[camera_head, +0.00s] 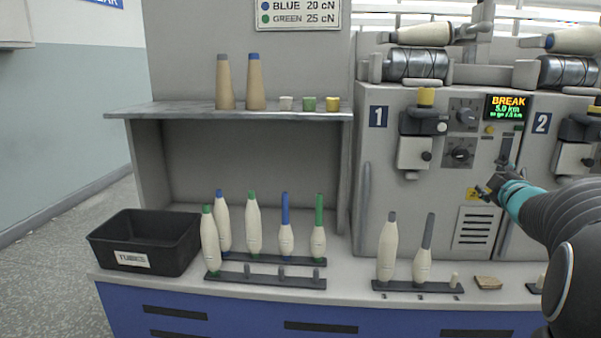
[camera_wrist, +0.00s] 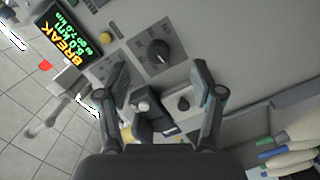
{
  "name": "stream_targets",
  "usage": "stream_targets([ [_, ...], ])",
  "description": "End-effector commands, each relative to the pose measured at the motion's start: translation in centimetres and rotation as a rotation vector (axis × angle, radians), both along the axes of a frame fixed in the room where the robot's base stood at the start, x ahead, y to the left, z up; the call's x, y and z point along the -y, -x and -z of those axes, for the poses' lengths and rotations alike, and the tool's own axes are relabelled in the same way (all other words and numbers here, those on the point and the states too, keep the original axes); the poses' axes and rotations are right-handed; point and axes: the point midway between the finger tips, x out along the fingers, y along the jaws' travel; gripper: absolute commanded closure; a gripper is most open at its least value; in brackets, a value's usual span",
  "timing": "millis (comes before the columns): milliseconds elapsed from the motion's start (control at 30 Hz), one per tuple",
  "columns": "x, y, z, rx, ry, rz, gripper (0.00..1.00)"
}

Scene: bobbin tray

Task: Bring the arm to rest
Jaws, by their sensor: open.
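My gripper (camera_head: 488,192) is at the right in the head view, in front of the panel of machine 1 (camera_head: 378,180), below its display (camera_head: 508,108). In the wrist view my gripper (camera_wrist: 160,80) has its two fingers spread, with nothing held between them. Behind the gap is the grey panel with a black knob (camera_wrist: 158,52) and a dark block with a pale button (camera_wrist: 144,105). I cannot tell how far the fingers are from the panel.
A black tub (camera_head: 145,243) stands at the counter's left end. Bobbins stand in a double rack (camera_head: 265,281) and a short rack (camera_head: 418,287). A shelf (camera_head: 180,109) holds two cones and three small caps. The counter front is clear.

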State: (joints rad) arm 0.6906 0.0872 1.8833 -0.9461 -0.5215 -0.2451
Motion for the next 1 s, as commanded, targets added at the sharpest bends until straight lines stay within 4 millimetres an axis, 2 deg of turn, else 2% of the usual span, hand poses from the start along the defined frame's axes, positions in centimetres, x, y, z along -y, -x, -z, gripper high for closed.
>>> stream_targets([
  [100, 2.9, 2.0, 4.6, -0.092, -0.156, 0.178, 0.33],
  [167, 3.8, 3.9, 6.8, -0.140, -0.247, 0.281, 0.33],
  [233, 3.7, 6.3, 8.7, -0.188, -0.352, 0.388, 0.33],
  [333, 1.6, 9.7, 10.8, -0.263, -0.501, 0.515, 0.33],
  [467, -3.7, 14.3, 12.6, -0.369, -0.691, 0.644, 0.33],
  [633, -13.1, 20.3, 13.7, -0.526, -0.909, 0.730, 0.33],
  [800, -22.1, 25.9, 13.3, -0.675, -1.051, 0.721, 0.33],
  [900, -26.6, 28.7, 12.5, -0.744, -1.095, 0.674, 0.33],
  [1000, -30.0, 30.6, 11.2, -0.773, -1.109, 0.593, 0.33],
])
